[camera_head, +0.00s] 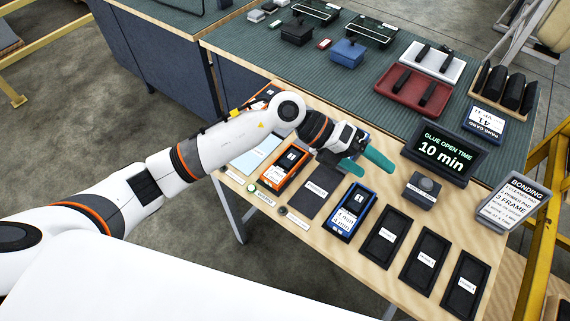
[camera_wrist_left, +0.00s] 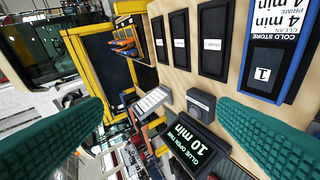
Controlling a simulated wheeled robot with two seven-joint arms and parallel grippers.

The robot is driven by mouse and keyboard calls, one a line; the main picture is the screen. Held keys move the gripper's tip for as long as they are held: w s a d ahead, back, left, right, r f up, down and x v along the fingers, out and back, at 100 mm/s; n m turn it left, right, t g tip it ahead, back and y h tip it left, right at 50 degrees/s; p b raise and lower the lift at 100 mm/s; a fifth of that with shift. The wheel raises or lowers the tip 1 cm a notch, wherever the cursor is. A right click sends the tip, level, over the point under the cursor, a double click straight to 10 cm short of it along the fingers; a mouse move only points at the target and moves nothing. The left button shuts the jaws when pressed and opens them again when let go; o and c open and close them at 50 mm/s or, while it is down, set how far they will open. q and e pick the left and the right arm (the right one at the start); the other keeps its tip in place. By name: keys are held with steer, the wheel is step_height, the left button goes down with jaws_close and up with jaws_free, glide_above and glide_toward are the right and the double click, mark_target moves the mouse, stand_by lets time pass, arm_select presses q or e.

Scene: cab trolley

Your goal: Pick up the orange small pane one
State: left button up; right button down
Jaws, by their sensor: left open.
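An orange-edged case (camera_head: 286,168) with a white label lies on the wooden front strip of the bench, left of my left gripper in the head view. A second orange edge (camera_head: 267,91) shows farther back, partly hidden by my arm. I cannot tell which one is the orange small pane one. My left gripper (camera_head: 364,163) reaches over the bench to the right of the orange case, its green fingers apart with nothing between them. In the left wrist view the two green fingers (camera_wrist_left: 160,130) stand wide apart. My right gripper is not in view.
A blue case (camera_head: 352,211) marked 1 lies in front of the gripper, with several black trays (camera_head: 425,261) to its right. A "10 min" display (camera_head: 443,152) and a "BONDING" sign (camera_head: 510,201) stand nearby. A dark red tray (camera_head: 414,92) lies farther back.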

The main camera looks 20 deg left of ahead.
arm_select(q)
steer(key=w+a+f+y, duration=0.45)
steer(key=a+y, duration=0.25)
steer(key=a, duration=0.2)
steer(key=y+p, duration=0.2)
steer(key=y, duration=0.3)
glide_above(285, 163)
steer(key=shift+t, duration=0.3)
step_height(285, 163, down, 5)
steer(key=shift+f, duration=0.15)
step_height(285, 163, down, 6)
steer(key=shift+s+r+p, duration=0.1)
steer(key=shift+r+p, duration=0.15)
steer(key=shift+p, duration=0.6)
steer(key=shift+f, duration=0.3)
steer(key=c, duration=1.2)
